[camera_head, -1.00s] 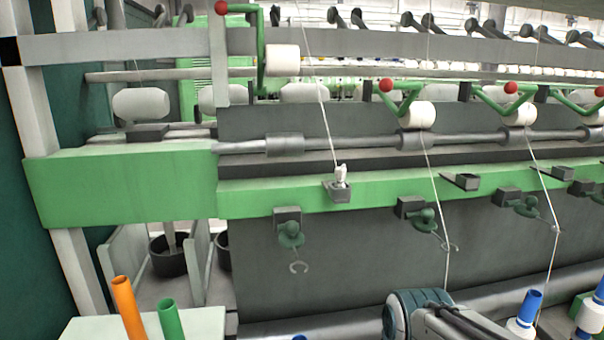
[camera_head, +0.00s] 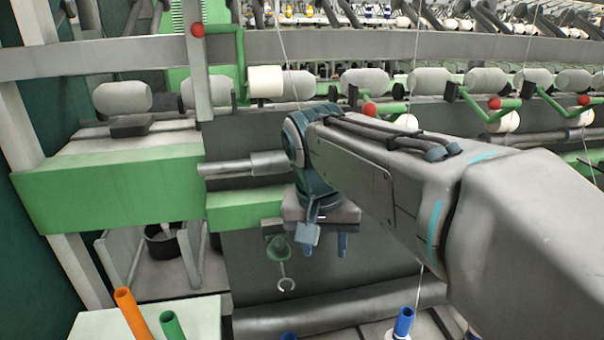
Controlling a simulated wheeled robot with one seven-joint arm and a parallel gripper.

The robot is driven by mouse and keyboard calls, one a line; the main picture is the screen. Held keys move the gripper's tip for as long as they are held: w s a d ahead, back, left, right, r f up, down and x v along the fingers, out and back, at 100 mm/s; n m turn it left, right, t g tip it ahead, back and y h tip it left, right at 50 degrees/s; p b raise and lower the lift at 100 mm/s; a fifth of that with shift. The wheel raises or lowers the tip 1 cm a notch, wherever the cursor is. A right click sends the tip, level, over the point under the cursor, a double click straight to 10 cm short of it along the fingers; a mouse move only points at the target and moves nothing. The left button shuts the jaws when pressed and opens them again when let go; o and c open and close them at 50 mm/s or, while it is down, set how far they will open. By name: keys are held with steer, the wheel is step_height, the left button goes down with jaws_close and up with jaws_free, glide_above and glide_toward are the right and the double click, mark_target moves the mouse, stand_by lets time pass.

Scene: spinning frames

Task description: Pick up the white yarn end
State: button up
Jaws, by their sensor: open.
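The white yarn (camera_head: 284,50) runs down past a white roller and passes behind my wrist. Its lower end and the small grey holder where it sat are hidden by my arm. My gripper (camera_head: 324,240) points down in front of the green rail (camera_head: 245,208), with its two fingers apart. I see no yarn between the fingers, but the view there is small and partly covered. I cannot tell how near the fingers are to the yarn end.
The white roller (camera_head: 266,82) and a red-knobbed lever (camera_head: 369,109) are above. Orange (camera_head: 131,312) and green (camera_head: 172,324) tubes stand at lower left. My arm covers much of the right side.

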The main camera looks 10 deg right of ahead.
steer(key=w+a+r+m+h, duration=0.1)
steer(key=w+a+r+m, duration=0.3)
steer(key=r, duration=0.6)
steer(key=w+r+m+h, duration=0.1)
steer(key=r+m+h, duration=0.1)
steer(key=r+m, duration=0.55)
steer(key=shift+n, duration=0.55)
steer(key=shift+d+b+x, duration=0.15)
steer(key=shift+b+x, duration=0.25)
steer(key=shift+x, duration=2.65)
steer(key=shift+d+b+x, duration=0.15)
steer(key=shift+b+x, duration=0.2)
steer(key=shift+x, duration=2.65)
steer(key=shift+r, duration=0.1)
steer(key=c, duration=0.8)
